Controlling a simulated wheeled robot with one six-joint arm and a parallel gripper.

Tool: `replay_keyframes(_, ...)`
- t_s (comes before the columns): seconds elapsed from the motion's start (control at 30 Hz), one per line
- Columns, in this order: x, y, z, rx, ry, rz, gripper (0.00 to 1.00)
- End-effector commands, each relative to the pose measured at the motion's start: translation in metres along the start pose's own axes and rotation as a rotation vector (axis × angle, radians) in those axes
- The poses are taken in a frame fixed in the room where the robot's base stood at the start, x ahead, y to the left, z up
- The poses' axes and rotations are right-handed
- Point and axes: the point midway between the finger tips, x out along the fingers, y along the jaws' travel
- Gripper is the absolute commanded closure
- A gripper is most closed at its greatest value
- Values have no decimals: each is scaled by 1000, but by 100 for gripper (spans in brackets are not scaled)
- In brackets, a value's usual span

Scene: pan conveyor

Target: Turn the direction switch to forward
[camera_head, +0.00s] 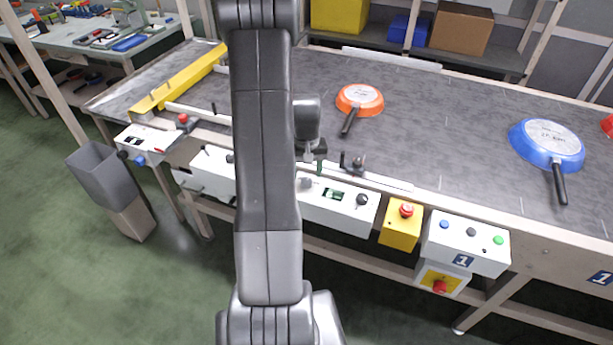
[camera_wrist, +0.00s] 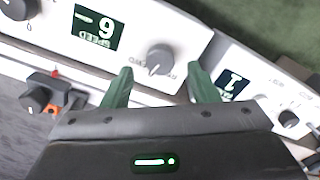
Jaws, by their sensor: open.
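The direction switch is a grey round knob (camera_wrist: 160,60) with a white pointer mark, on a white control box (camera_wrist: 190,30). Lettering beside it looks like REV/FWD, seen upside down. In the head view the knob (camera_head: 305,183) sits left of the box's display, just below my gripper (camera_head: 318,167). In the wrist view my gripper (camera_wrist: 159,80) is open, with green fingertips either side of the knob. The knob shows between them, slightly beyond the tips, with no visible contact. I cannot tell how far above it the tips are. The exact setting is unclear.
A speed display (camera_wrist: 97,30) and a black knob (camera_head: 362,200) share the box. A black bracket with a knob (camera_head: 352,163) stands on the belt edge close by. A yellow emergency-stop box (camera_head: 400,235) is to the right. Pans, including an orange one (camera_head: 360,97), lie on the conveyor.

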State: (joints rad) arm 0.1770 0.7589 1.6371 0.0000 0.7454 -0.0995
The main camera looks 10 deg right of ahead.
Motion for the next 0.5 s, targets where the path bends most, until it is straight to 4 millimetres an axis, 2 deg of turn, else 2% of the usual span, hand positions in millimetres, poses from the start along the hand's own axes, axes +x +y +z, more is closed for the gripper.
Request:
replay_keyframes(0.2, 24, 0, 0, 0, -2, 0, 46)
replay_keyframes(0.5, 30, 0, 0, 0, 0, 0, 46)
